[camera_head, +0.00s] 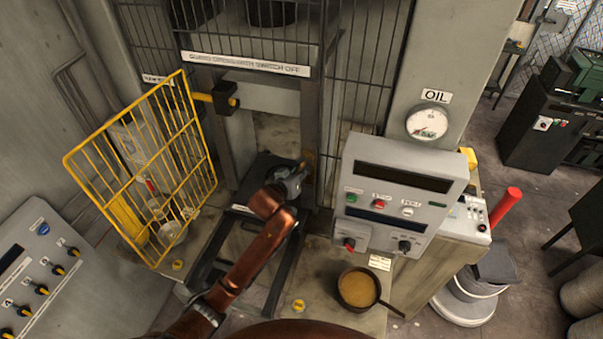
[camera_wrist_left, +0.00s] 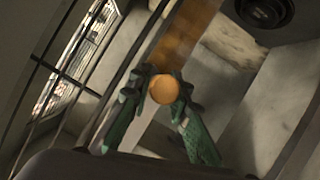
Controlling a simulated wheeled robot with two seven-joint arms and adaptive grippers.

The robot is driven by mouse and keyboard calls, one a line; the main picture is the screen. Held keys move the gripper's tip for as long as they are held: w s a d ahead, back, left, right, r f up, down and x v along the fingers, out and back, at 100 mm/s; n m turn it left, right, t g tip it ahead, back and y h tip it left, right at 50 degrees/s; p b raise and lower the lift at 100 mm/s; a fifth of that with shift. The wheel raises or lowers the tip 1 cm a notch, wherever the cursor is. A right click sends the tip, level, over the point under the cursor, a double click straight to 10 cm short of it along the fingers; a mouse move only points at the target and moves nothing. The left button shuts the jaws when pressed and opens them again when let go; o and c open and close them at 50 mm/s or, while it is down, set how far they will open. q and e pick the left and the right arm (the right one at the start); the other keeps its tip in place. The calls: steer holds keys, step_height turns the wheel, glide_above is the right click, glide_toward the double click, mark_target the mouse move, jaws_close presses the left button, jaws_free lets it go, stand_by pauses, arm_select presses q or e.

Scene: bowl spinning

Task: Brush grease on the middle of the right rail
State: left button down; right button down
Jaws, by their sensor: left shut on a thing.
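My left gripper (camera_head: 297,178) reaches into the press frame, close to the lower part of the right rail (camera_head: 309,120), a grey upright post. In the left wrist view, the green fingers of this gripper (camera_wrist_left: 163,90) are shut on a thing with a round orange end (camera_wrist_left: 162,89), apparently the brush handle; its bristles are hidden. The right rail (camera_wrist_left: 187,32) shows ahead of the fingers with a brown-orange grease patch on its face. I cannot tell whether the brush touches it. A small pan (camera_head: 358,288) of yellow-brown grease stands on the bench. My right gripper is out of view.
A yellow mesh guard (camera_head: 145,165) stands swung open at the left. A grey control box (camera_head: 398,195) with buttons is right of the press. Dark mesh (camera_head: 365,75) flanks the rail. An oil gauge (camera_head: 427,123) hangs on the column.

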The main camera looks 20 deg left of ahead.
arm_select(q)
steer(key=shift+r, duration=2.55)
steer(key=shift+s+f, duration=0.1)
steer(key=shift+s, duration=0.5)
steer(key=s, duration=0.7)
steer(key=shift+s+a, duration=0.15)
steer(key=shift+s, duration=0.2)
steer(key=shift+w, duration=0.1)
steer(key=shift+w, duration=3.4)
steer(key=shift+w, duration=0.95)
